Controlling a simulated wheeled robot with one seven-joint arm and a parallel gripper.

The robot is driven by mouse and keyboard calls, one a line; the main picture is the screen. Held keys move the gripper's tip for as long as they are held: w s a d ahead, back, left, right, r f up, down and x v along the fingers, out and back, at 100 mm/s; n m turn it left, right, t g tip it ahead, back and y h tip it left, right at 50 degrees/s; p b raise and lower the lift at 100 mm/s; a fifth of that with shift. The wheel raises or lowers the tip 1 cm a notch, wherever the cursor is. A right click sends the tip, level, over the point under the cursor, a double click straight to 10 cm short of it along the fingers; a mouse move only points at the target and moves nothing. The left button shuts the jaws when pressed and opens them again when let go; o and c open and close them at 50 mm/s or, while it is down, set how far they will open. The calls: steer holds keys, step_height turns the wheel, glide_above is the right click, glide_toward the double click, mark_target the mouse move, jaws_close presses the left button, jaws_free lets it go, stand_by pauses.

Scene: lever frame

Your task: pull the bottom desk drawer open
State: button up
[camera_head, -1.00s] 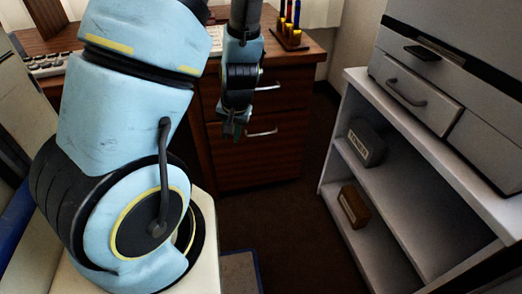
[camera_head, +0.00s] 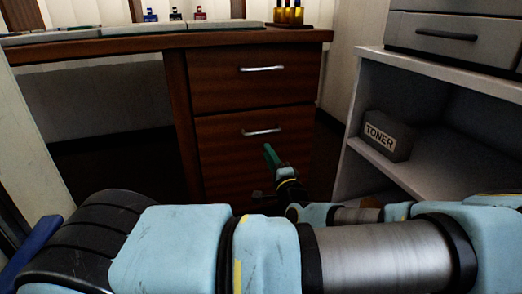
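The brown wooden desk's drawer column shows two drawer fronts, both looking shut. The upper drawer (camera_head: 225,82) has a silver bar handle (camera_head: 262,69). The bottom drawer (camera_head: 222,160) has a similar bar handle (camera_head: 262,132). My gripper (camera_head: 271,158) is in front of the bottom drawer, its green fingertip end a little below the handle in the picture. Whether it touches the drawer front cannot be told. The finger gap is not clear, and no held thing shows. My arm hides the lower edge of the bottom drawer.
A grey shelf unit (camera_head: 352,135) stands close on the right, with a toner box (camera_head: 388,136) inside and a grey drawer unit (camera_head: 455,35) on top. The desk's knee space on the left is open. My arm fills the front of the view.

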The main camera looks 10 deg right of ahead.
mark_target(261, 133)
steer(key=shift+t+h, duration=0.3)
steer(key=b+x, duration=0.1)
steer(key=x, duration=0.2)
steer(key=b+x, duration=0.1)
steer(key=x, duration=0.3)
steer(key=b+x, duration=0.1)
steer(key=x, duration=0.2)
steer(key=shift+w+d+r, duration=0.15)
steer(key=shift+w+d, duration=0.05)
steer(key=shift+d, duration=0.2)
jaws_close()
stand_by(0.7)
